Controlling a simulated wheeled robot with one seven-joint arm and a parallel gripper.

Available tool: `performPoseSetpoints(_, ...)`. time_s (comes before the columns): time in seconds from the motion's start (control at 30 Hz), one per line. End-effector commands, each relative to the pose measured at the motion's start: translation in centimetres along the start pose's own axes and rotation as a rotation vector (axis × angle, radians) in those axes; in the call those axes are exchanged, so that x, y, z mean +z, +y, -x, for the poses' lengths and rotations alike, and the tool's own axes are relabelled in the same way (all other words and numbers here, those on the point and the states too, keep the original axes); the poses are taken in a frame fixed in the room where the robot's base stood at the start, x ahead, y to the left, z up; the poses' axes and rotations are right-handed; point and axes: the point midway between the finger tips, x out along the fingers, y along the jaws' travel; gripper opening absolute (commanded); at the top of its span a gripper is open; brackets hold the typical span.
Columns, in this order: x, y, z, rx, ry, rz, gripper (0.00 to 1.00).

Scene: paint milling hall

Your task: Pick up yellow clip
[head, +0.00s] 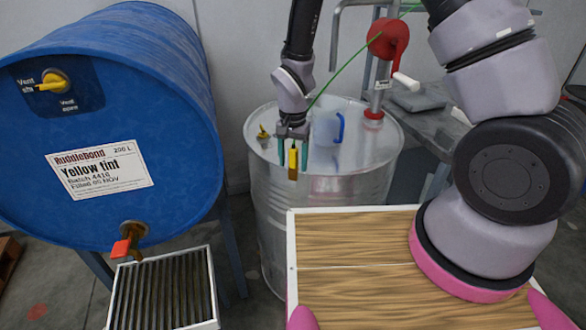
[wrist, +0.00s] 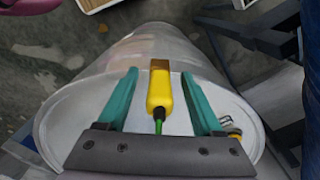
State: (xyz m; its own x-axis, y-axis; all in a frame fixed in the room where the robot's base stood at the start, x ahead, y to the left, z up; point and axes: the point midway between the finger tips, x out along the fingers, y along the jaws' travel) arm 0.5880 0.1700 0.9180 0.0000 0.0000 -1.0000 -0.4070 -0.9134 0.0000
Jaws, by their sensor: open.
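The yellow clip (head: 293,160) is a slim yellow body with a copper-brown end and a green cable. In the wrist view the clip (wrist: 160,92) lies lengthwise between the two teal fingers, its brown end away from the palm. My gripper (head: 293,166) is open around it, over the near-left part of the pale steel drum's lid. In the wrist view gaps show on both sides between the clip and the fingers of my gripper (wrist: 159,74). I cannot tell whether the clip touches the lid. The green cable (head: 345,67) runs up to the right.
The steel drum (head: 272,205) carries a blue handle (head: 340,127), a small yellow fitting (head: 263,135) and a red-topped pump (head: 388,38). A big blue drum (head: 100,120) lies left above a grated tray (head: 163,292). A grey bench (head: 440,125) stands behind right.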

Motion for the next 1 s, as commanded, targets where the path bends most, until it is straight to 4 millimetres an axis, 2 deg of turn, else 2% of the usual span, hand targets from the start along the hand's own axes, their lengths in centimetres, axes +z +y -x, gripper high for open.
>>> performPoseSetpoints(0.07, 0.0, 0.0, 0.0, 0.0, 0.0, 0.0, 0.68)
performPoseSetpoints(0.1, 0.0, 0.0, 0.0, 0.0, 0.0, 0.0, 0.6)
performPoseSetpoints(0.17, 0.0, 0.0, 0.0, 0.0, 0.0, 0.0, 0.37)
performPoseSetpoints(0.2, 0.0, 0.0, 0.1, 0.0, 0.0, 0.0, 0.22)
performPoseSetpoints(0.27, 0.0, 0.0, 0.1, 0.0, 0.0, 0.0, 0.0)
performPoseSetpoints(0.57, 0.0, 0.0, 0.2, -0.001, 0.0, 0.0, 0.0)
performPoseSetpoints(0.67, -0.1, -0.1, 0.9, -0.003, 0.002, 0.001, 0.0)
performPoseSetpoints(1.0, -0.1, -0.1, 7.5, -0.004, 0.003, 0.001, 0.0)
